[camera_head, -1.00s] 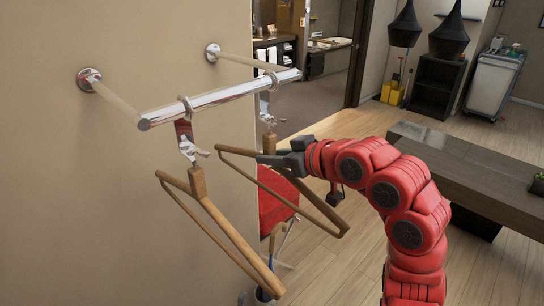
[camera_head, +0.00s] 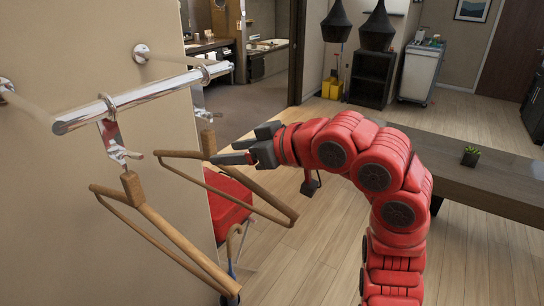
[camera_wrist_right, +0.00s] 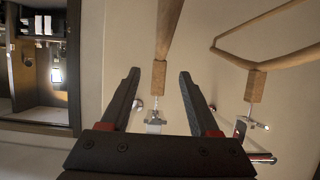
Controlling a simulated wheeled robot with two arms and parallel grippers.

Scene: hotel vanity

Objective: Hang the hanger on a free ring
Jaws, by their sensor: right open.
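A chrome rail (camera_head: 150,93) juts from the wall and carries two visible rings with metal clips. The near wooden hanger (camera_head: 150,220) hangs below the front ring (camera_head: 108,105). The far wooden hanger (camera_head: 235,187) hangs below the rear ring (camera_head: 204,73); part of its metal clip is hidden by the rail. My right gripper (camera_head: 238,144) is open beside the far hanger's upper block (camera_head: 208,143). In the right wrist view, one hanger's block (camera_wrist_right: 159,76) appears between the spread fingers, which show gaps on both sides. My left gripper is not in view.
The wall (camera_head: 60,35) stands close behind the rail at left. A red object (camera_head: 228,204) is partly hidden behind the hangers. Open wood floor lies between.

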